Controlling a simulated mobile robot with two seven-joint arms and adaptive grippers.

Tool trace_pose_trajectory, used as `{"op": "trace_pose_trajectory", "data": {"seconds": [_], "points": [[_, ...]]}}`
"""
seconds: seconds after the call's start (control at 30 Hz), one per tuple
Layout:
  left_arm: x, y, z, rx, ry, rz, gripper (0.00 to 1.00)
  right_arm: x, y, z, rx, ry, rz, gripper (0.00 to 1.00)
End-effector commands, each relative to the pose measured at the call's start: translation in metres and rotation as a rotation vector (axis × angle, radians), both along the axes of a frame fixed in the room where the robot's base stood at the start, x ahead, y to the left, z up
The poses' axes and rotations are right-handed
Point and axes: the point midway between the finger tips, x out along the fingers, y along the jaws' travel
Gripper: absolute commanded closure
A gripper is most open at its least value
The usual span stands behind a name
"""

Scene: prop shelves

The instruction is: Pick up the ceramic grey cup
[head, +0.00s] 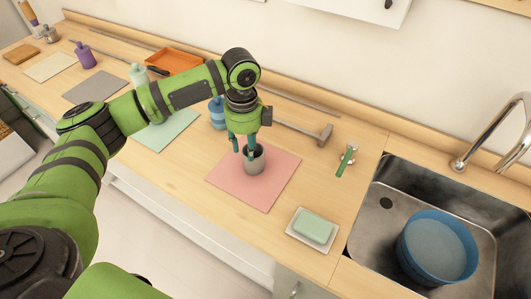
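The grey cup (254,166) stands upright on the pink mat (228,180) on the wooden counter. My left gripper (244,150) is directly above it, pointing down. Its two dark teal fingers are apart. One finger is at the left outer side of the cup's rim, and the other is at the cup's mouth and looks to reach into it. I cannot tell whether either finger touches the cup. My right gripper is not in view.
A hammer (310,134) lies behind the mat and a blue bottle (217,114) stands behind left. A green-handled tool (346,160) and a soap dish (292,236) are to the right. Beyond is a sink (385,232) with a blue bowl (437,248).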

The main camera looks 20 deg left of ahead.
Motion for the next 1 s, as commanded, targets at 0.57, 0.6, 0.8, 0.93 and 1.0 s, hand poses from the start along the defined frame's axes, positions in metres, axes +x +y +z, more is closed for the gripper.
{"op": "trace_pose_trajectory", "data": {"seconds": [0.57,0.6,0.8,0.93,1.0], "points": [[-0.004,-0.002,-0.062,0.002,0.004,0.001,0.6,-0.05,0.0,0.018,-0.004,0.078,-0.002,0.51],[-0.004,-0.002,-0.066,0.002,0.003,0.0,0.6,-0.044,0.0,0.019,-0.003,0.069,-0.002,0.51],[-0.003,-0.002,-0.072,0.001,0.0,-0.001,0.6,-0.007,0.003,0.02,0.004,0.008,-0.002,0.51],[-0.003,-0.002,-0.072,0.001,0.0,-0.001,0.72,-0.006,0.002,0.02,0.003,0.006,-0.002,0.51],[-0.003,-0.002,-0.072,0.001,0.0,-0.001,1.0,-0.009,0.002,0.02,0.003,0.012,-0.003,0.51]]}}
